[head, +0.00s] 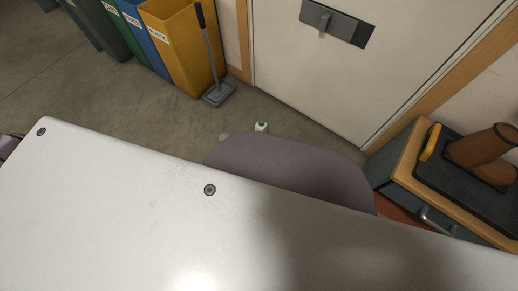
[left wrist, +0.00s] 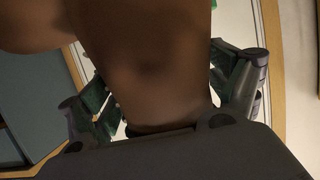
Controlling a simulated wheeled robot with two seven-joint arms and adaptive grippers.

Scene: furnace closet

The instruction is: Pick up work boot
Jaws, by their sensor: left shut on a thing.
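In the left wrist view a brown work boot (left wrist: 150,60) fills the middle, very close to the camera. My left gripper (left wrist: 165,100) has its green and grey fingers on both sides of it and is shut on it. I cannot tell whether both views show the same boot, or whether it is lifted. No gripper shows in the head view.
The black tray (head: 440,177) lies on a wood-topped cabinet (head: 403,150) beside a white door (head: 340,75). A yellow bin (head: 185,45), a blue bin (head: 146,38) and a dustpan (head: 219,94) stand at the back. A small white bottle (head: 261,127) is on the floor.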

